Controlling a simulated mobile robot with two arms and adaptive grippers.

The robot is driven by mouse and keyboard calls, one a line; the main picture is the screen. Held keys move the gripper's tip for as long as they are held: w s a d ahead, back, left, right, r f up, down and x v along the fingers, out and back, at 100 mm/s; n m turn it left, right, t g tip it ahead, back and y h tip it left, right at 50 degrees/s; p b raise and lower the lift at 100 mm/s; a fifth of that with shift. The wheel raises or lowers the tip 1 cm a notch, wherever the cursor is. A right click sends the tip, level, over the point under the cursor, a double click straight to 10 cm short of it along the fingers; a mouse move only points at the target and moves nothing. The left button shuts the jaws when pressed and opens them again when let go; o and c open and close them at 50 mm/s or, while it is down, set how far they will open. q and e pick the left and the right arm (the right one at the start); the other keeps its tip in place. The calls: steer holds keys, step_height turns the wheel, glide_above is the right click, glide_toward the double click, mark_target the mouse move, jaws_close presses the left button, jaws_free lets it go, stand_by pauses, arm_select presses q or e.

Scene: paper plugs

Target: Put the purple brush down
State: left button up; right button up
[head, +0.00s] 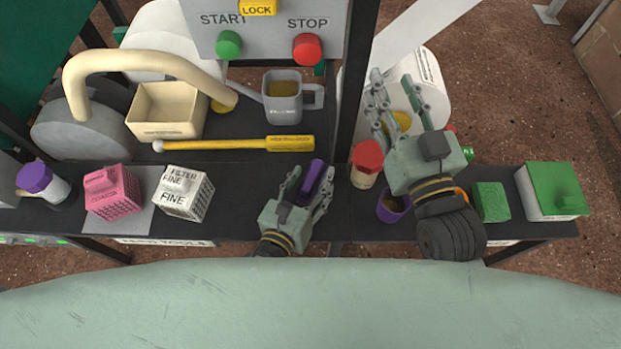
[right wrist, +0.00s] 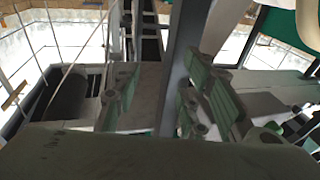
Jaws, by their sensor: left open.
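The purple brush (head: 313,177) lies on the black shelf, at the near middle in the head view. My left gripper (head: 309,183) is around it, with one finger on each side. Its fingers are apart, and I cannot tell whether either touches the brush. The lower part of the brush is partly hidden by the gripper. My right gripper (head: 399,96) is to the right, raised over the shelf with its fingers apart and nothing between them. Its spread fingers also show in the right wrist view (right wrist: 158,98).
A red-capped jar (head: 366,165) and a purple cup (head: 392,207) stand right of the brush. Left are a FILTER FINE box (head: 184,193) and a pink box (head: 111,192). A yellow-handled tool (head: 235,144) and a grey jug (head: 283,97) are behind. Right are green sponge-like block (head: 490,201) and green-lidded box (head: 551,191).

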mark_target(304, 194)
arm_select(q)
steer(key=shift+r, duration=0.1)
steer(key=shift+v, duration=0.9)
steer(key=v, duration=0.4)
steer(key=shift+s+b, duration=0.15)
steer(key=shift+b, duration=0.2)
steer(key=b+v, duration=0.1)
steer(key=v, duration=0.4)
steer(key=shift+s+a+r, duration=0.1)
steer(key=shift+s, duration=0.1)
steer(key=shift+s+a+r, duration=0.1)
steer(key=shift+s+r, duration=0.05)
arm_select(e)
steer(key=s+r+t+y, duration=0.1)
steer(key=s+r+t, duration=0.2)
steer(key=r, duration=0.6)
steer(key=shift+a+t+y, duration=0.2)
steer(key=shift+t+y, duration=0.2)
steer(key=shift+t, duration=0.8)
steer(key=shift+s, duration=0.1)
